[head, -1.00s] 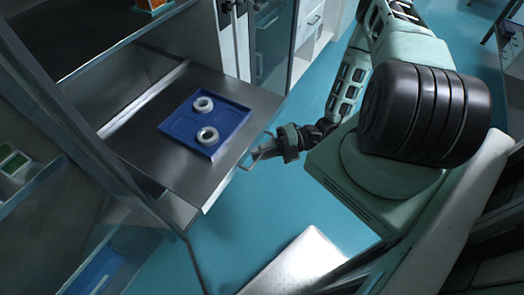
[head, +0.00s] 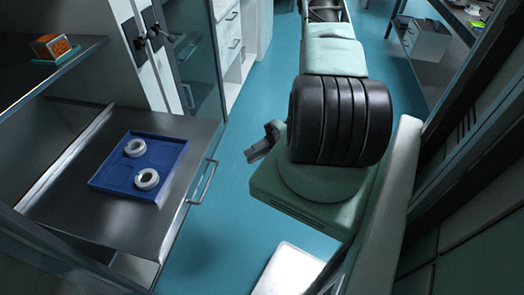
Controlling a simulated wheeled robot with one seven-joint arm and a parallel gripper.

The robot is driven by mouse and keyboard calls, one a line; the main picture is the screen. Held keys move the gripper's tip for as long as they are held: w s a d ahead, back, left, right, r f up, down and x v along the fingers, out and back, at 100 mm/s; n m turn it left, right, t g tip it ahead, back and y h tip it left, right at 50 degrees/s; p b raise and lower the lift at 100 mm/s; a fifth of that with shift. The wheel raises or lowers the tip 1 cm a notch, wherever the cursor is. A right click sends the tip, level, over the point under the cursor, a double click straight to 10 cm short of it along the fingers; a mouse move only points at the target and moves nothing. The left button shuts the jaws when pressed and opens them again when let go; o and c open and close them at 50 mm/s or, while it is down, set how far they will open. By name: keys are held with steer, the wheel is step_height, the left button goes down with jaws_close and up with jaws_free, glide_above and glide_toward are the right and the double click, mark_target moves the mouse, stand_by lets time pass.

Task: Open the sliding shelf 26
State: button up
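The sliding shelf (head: 78,205) is a flat grey metal panel at the left, sticking out from its cabinet. Its bar handle (head: 205,183) is on the right front edge. A blue square tray (head: 120,183) with two white rings lies on the shelf. My gripper (head: 252,153) is to the right of the handle, with a visible gap over the teal floor. The gripper is small and partly hidden by my arm, so its finger opening is unclear.
An orange box (head: 52,46) sits on an upper shelf at the far left. White drawers (head: 228,45) and a glass-door cabinet stand behind. Teal floor (head: 215,240) is clear between the shelf and my arm. A table stands at upper right.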

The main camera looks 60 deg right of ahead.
steer(key=shift+v, duration=1.2)
steer(key=w+a+r+n+g+h, duration=0.3)
steer(key=a+r+n+g, duration=0.35)
steer(key=n, duration=0.55)
steer(key=w+a+r+n+g+h, duration=0.3)
steer(key=a+r+n+g, duration=0.4)
steer(key=n, duration=0.5)
steer(key=s+a+r+n+t+h, duration=0.3)
steer(key=a+n, duration=0.6)
steer(key=n, duration=0.4)
steer(key=s+a+r+n+t+h, duration=0.3)
steer(key=s+a+r+n+h, duration=0.2)
steer(key=a+n, duration=0.4)
steer(key=shift+r+n, duration=0.8)
steer(key=shift+n, duration=1.6)
steer(key=shift+d, duration=0.1)
